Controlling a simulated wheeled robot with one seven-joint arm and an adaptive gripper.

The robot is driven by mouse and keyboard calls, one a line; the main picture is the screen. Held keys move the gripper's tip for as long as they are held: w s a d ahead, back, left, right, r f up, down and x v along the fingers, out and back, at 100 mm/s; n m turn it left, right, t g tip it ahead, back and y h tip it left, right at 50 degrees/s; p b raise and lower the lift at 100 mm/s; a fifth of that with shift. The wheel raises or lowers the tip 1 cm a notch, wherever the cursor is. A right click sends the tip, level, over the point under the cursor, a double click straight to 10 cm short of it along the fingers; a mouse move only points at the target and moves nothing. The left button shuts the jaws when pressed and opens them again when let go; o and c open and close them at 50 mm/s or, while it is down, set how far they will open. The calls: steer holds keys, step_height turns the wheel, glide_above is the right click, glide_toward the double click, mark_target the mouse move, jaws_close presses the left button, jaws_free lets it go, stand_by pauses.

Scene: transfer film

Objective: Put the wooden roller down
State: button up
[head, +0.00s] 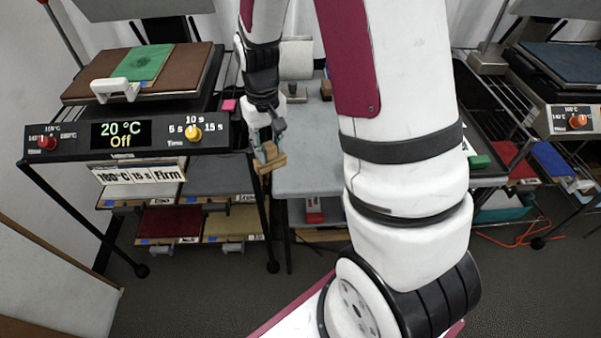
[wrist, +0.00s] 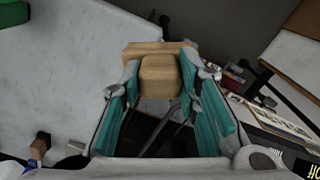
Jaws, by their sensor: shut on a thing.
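My gripper (head: 267,149) is shut on the wooden roller (head: 269,160), a pale wood piece with a blocky handle and a crossbar. In the wrist view the roller (wrist: 160,76) sits between the teal-padded fingers (wrist: 160,86), with its crossbar beyond the fingertips. In the head view it is at the left edge of the grey table (head: 310,180), beside the heat press. The wrist view shows the table top (wrist: 60,70) to the left and dark open space below. I cannot tell whether the roller touches anything beneath it.
A heat press (head: 122,132) reading "20 °C Off" stands left, with a green sheet (head: 143,63) on its brown top. Shelves with coloured sheets (head: 168,224) lie below. A dark-topped block (wrist: 42,142) stands on the table. A second press (head: 572,121) is at right.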

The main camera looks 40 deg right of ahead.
steer(key=s+d+f+m+b, duration=0.2)
steer(key=s+d+m+b, duration=0.15)
steer(key=s, duration=0.35)
steer(key=s+d+f+m+b, duration=0.25)
steer(key=s+d, duration=0.25)
steer(key=s, duration=0.3)
steer(key=shift+n, duration=0.5)
steer(key=shift+w+d+f+b, duration=0.55)
steer(key=shift+w+f, duration=0.2)
steer(key=shift+w, duration=1.8)
steer(key=shift+w+d+f+b, duration=0.4)
steer(key=shift+w+d+f, duration=0.3)
steer(key=shift+w, duration=1.85)
steer(key=shift+w+d+f+b, duration=0.5)
steer(key=shift+w+f, duration=0.3)
steer(key=shift+w, duration=1.75)
steer(key=shift+f, duration=0.2)
steer(key=o, duration=1)
steer(key=shift+o, duration=0.2)
